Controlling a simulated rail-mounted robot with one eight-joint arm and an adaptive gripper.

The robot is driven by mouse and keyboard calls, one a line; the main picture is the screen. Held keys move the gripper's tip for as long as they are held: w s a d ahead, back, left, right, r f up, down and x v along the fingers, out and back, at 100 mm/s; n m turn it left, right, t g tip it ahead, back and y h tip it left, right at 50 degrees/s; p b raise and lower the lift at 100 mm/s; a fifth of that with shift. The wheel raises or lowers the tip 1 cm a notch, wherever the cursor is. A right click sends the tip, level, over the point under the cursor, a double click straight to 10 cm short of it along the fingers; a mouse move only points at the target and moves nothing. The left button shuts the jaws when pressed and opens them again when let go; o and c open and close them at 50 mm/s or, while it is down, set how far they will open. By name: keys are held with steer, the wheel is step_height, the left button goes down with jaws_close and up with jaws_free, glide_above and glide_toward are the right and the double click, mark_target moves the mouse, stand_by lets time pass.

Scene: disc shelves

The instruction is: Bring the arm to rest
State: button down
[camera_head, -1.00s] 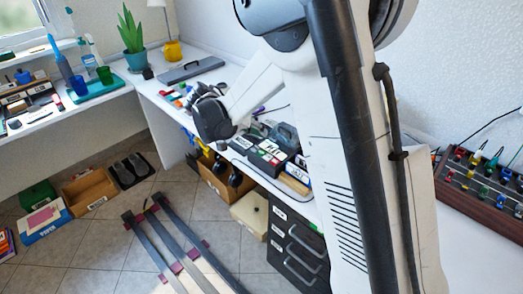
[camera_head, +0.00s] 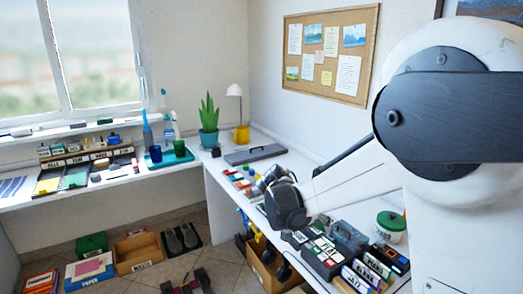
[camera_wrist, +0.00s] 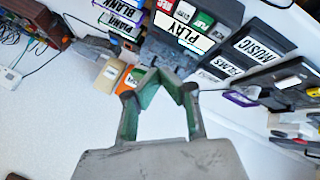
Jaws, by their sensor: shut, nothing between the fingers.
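My gripper (camera_wrist: 160,85) shows in the wrist view with grey fingers and green inner pads, the tips drawn together. It is shut and holds nothing. A white surface lies below it, and the shelf unit with a PLAY label (camera_wrist: 182,33) is ahead of it. In the head view my white and black arm reaches in from the right, and its dark wrist end (camera_head: 285,205) hangs over the right-hand desk. The fingers cannot be made out there.
A black box with a PLAY label (camera_head: 325,252), a green-lidded pot (camera_head: 390,226) and BLANK-labelled cases (camera_head: 383,263) stand near the arm.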

steer(key=s+d+r+n+t+y, duration=0.1)
steer(key=s+r+n+y, duration=0.1)
steer(key=s+r, duration=0.35)
steer(key=s+d+r+n+t+y, duration=0.1)
steer(key=s+r+y, duration=0.15)
steer(key=s, duration=0.55)
steer(key=s+a+n+t+y, duration=0.2)
steer(key=s+t+y, duration=0.1)
steer(key=s, duration=1.1)
steer(key=shift+s+a+r+n+y, duration=0.2)
steer(key=shift+r+n+y, duration=0.1)
steer(key=shift+n+y, duration=0.1)
